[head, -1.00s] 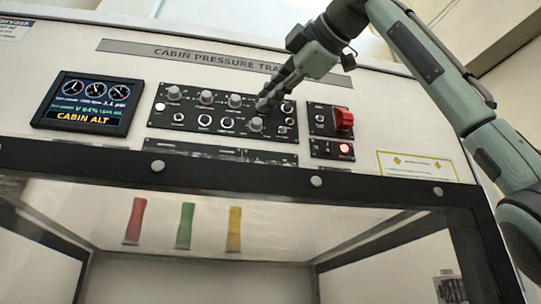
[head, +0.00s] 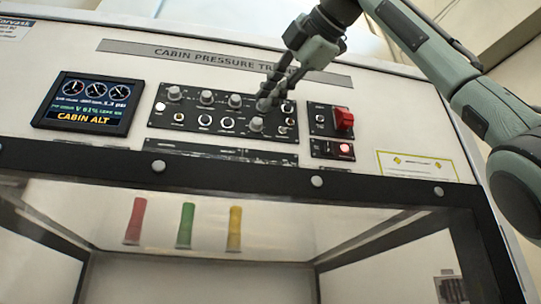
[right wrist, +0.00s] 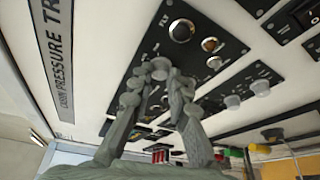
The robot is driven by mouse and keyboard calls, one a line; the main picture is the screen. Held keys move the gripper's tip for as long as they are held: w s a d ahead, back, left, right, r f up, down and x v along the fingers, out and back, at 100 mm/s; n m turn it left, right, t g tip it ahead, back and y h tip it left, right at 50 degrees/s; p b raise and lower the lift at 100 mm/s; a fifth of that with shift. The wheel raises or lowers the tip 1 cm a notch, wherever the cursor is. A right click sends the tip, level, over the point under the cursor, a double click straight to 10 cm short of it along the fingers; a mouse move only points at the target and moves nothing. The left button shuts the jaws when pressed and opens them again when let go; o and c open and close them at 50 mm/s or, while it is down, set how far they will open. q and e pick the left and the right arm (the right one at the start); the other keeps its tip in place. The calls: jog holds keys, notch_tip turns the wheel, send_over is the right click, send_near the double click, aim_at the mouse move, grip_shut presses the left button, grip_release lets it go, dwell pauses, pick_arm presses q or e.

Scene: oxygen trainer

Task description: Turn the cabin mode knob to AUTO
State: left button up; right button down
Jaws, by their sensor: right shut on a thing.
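The black control panel (head: 168,122) carries several grey knobs and small switches. Its labels are too small to read surely, so I cannot tell by name which knob is the cabin mode knob. My right gripper (head: 268,99) reaches down from the upper right and is shut on a grey knob (head: 263,105) in the panel's upper row. In the right wrist view, this knob (right wrist: 160,68) sits between the two fingertips (right wrist: 158,75), and the fingers hide part of the panel. My left gripper is not in view.
A lit display (head: 88,103) reading CABIN ALT is at the left. A red guarded switch (head: 343,118) and a small lit red button (head: 345,149) lie right of the gripper. Other knobs (head: 235,101) stand close by on the left, another (head: 256,124) just below.

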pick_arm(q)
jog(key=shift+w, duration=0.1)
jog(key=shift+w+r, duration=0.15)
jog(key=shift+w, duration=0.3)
pick_arm(e)
jog(key=c, duration=1.4)
grip_release()
jog(key=shift+c, duration=0.2)
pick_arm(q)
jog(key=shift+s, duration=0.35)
pick_arm(e)
jog(key=v, duration=1.2)
